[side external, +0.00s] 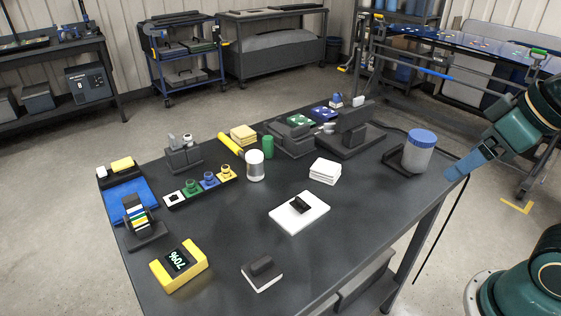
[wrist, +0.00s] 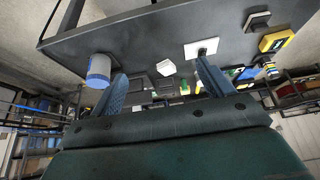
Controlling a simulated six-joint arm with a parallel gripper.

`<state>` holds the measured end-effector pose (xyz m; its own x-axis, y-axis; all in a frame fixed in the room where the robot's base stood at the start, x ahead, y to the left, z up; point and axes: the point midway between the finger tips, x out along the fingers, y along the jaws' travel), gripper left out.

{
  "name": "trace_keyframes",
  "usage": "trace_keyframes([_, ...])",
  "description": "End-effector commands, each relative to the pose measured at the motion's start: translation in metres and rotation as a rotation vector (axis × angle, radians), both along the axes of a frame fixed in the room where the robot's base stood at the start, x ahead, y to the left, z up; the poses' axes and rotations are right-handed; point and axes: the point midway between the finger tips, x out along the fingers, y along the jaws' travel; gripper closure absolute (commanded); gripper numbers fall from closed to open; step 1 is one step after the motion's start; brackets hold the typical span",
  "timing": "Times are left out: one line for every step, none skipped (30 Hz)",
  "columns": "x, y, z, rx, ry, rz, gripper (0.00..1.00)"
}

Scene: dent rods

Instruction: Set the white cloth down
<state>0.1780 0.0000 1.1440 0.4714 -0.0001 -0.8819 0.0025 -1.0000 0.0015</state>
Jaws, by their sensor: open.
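A small white folded stack (side external: 325,171), which looks like the white cloth, lies on the dark table (side external: 365,215) right of its middle. It also shows in the wrist view (wrist: 166,68), beyond and between my fingers. My gripper (side external: 462,167) is at the table's right edge, to the right of the stack and well apart from it. In the wrist view my gripper (wrist: 160,79) has its two blue fingers spread wide with nothing between them.
A blue-lidded tub (side external: 418,152) stands between my gripper and the stack. A white plate with a black block (side external: 299,213) lies in front of the stack. A yellow display box (side external: 178,266) and a dark block (side external: 262,274) are nearer the front. The table's right front is clear.

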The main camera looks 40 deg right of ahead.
Motion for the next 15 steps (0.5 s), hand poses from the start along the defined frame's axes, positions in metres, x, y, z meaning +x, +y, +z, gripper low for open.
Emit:
trace_keyframes([0.000,0.000,0.000,0.000,0.000,-0.001,0.20])
trace_keyframes([0.000,0.000,0.000,0.000,0.000,-0.001,0.20])
trace_keyframes([0.000,0.000,0.000,0.000,0.000,-0.001,0.20])
trace_keyframes([0.000,0.000,0.000,0.000,0.000,-0.001,0.20])
trace_keyframes([0.000,0.000,0.000,0.001,0.000,-0.002,0.20])
trace_keyframes([0.000,0.000,0.000,0.001,0.000,-0.002,0.20])
trace_keyframes([0.001,0.000,0.000,0.001,0.000,-0.003,0.20])
trace_keyframes([0.001,0.000,0.000,0.003,0.000,-0.003,0.20])
trace_keyframes([0.002,0.000,0.000,0.006,0.000,-0.006,0.20])
trace_keyframes([0.003,0.001,-0.001,0.008,0.001,-0.008,0.20])
trace_keyframes([0.004,0.001,-0.001,0.011,0.001,-0.012,0.20])
trace_keyframes([0.007,0.001,-0.002,0.017,0.001,-0.018,0.20])
trace_keyframes([0.009,0.002,-0.003,0.023,0.001,-0.024,0.20])
trace_keyframes([0.012,0.003,-0.004,0.031,0.002,-0.031,0.20])
trace_keyframes([0.016,0.004,-0.005,0.042,0.002,-0.041,0.20])
